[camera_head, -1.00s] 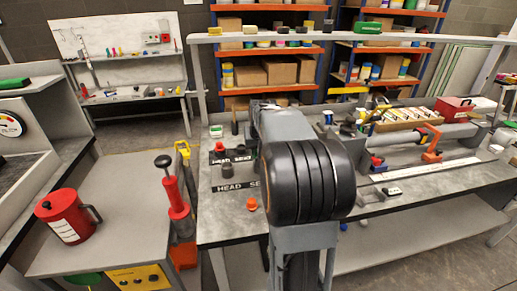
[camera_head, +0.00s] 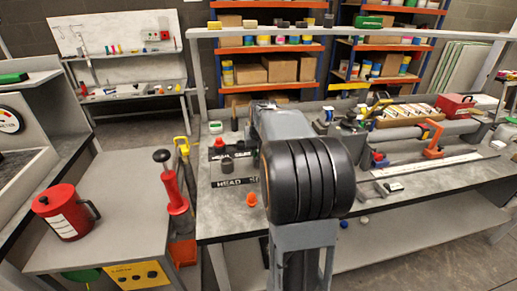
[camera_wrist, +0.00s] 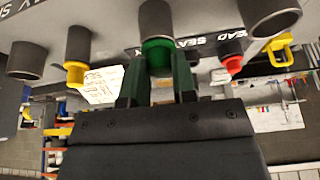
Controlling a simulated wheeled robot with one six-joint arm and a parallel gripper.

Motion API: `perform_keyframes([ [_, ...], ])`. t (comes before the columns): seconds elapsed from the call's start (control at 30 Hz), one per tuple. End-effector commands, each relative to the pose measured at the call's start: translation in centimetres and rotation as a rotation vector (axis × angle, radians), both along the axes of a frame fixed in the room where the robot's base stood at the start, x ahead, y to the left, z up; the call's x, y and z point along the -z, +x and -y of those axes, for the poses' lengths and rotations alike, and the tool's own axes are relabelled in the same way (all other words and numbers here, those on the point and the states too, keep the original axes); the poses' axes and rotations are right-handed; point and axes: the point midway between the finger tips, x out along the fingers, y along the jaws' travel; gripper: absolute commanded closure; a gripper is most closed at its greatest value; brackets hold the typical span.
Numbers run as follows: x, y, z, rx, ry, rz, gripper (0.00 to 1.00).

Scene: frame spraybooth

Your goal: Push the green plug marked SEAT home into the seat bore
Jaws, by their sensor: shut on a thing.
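In the wrist view, the green plug (camera_wrist: 157,53) sits between the two dark green fingers of my gripper (camera_wrist: 160,68), which is shut on it. The plug's end is at the mouth of a dark grey cylinder (camera_wrist: 156,20). I cannot tell how deep it sits, and no marking on the plug is readable. A dark label strip reading SEAT (camera_wrist: 208,42) is partly visible behind. In the head view my arm hides my gripper and the green plug.
More grey cylinders stand on both sides in the wrist view, one at left (camera_wrist: 27,60) and one at right (camera_wrist: 274,17). Yellow (camera_wrist: 75,71) and red (camera_wrist: 232,64) parts are close by. In the head view an orange cap (camera_head: 251,200) lies near the bench's front edge.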

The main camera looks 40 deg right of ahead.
Motion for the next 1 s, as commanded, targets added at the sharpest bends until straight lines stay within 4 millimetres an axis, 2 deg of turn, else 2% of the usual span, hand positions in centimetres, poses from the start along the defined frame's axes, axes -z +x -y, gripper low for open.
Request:
perform_keyframes([
  [0.07, 0.2, 0.0, 0.0, 0.000, 0.002, -0.004, 0.71],
  [0.33, 0.2, 0.0, 0.0, 0.000, 0.001, -0.003, 0.45],
  [0.67, -0.4, -0.2, -0.1, 0.000, 0.001, -0.002, 0.45],
  [0.77, -1.6, -0.6, -0.3, 0.000, 0.000, 0.001, 0.45],
  [1.0, -6.2, -2.3, -1.1, 0.000, -0.001, 0.002, 0.45],
])
